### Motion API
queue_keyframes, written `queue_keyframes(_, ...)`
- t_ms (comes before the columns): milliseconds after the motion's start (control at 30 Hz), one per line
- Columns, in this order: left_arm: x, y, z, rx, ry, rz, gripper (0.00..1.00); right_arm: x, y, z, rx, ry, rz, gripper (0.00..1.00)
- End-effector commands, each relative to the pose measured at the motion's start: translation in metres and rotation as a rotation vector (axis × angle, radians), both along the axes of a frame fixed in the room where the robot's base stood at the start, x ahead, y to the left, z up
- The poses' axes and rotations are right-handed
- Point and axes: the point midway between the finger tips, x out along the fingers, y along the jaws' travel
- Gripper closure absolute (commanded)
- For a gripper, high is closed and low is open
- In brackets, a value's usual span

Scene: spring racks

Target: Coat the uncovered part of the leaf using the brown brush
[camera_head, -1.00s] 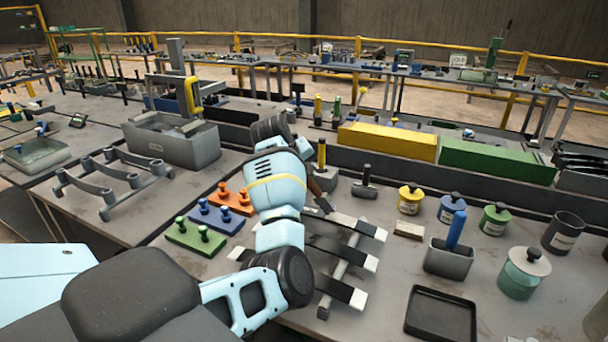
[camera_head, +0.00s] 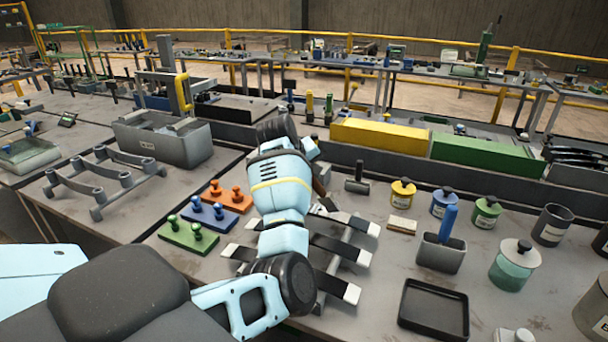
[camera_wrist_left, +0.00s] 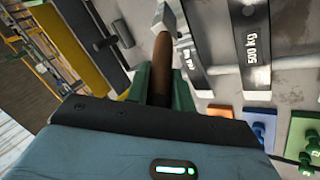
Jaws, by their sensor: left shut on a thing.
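My left gripper (camera_wrist_left: 158,88) is shut on the brown handle of the brush (camera_wrist_left: 162,62). The brush's pale grey head points away from the gripper, close to a leaf end in the wrist view. In the head view my wrist hides most of the gripper and brush. Several dark leaves with pale bare ends lie across a grey rack: a far leaf (camera_head: 345,222), a middle leaf (camera_head: 338,247) and a near leaf (camera_head: 330,283). One leaf (camera_wrist_left: 254,55) reads "500 kg" in the wrist view. Contact between brush and leaf cannot be told. My right gripper is out of view.
Orange (camera_head: 228,199), blue (camera_head: 212,217) and green (camera_head: 185,238) knobbed blocks lie left of the rack. A black tray (camera_head: 433,333), a grey holder with a blue handle (camera_head: 441,258) and several lidded pots stand right. Yellow (camera_head: 380,138) and green (camera_head: 485,160) boxes line the back.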

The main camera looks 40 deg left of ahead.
Motion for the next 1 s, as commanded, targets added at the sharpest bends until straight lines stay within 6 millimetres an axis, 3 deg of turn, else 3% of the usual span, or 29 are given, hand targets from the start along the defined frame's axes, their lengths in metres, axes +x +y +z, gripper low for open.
queue_keyframes(633,0.008,-0.033,-0.004,-0.001,0.0,-0.001,1.0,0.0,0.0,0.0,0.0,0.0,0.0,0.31)
queue_keyframes(1000,0.006,-0.025,-0.004,0.001,0.0,0.002,1.0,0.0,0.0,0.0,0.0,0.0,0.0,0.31)
